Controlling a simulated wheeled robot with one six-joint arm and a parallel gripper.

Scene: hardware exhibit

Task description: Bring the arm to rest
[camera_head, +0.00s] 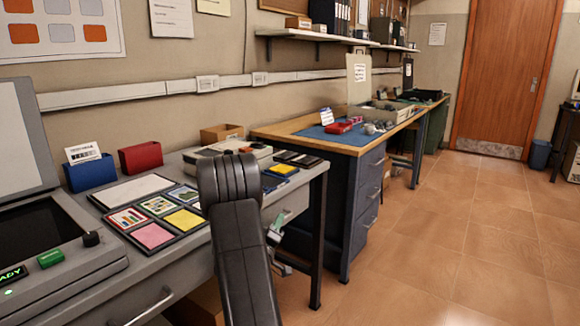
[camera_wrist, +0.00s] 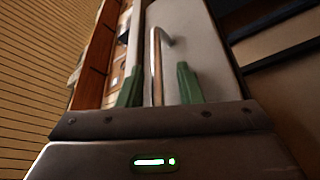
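My arm (camera_head: 240,240) rises in the middle of the head view, in front of the grey desk. Part of my gripper (camera_head: 277,245) shows just right of the arm, beside the desk's front; the rest is hidden behind the arm. In the wrist view, the two green fingers of my gripper (camera_wrist: 158,88) stand apart. A metal bar handle (camera_wrist: 156,65) on a pale grey panel (camera_wrist: 195,45) shows between them in the picture. I cannot tell whether the fingers touch it. I see nothing held.
The grey desk (camera_head: 180,250) carries colored cards, a blue bin (camera_head: 90,173) and a red bin (camera_head: 140,157). A wooden-topped bench (camera_head: 285,130) with blue drawers stands beyond. The tiled floor (camera_head: 450,250) is open to the right, toward a wooden door (camera_head: 507,70).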

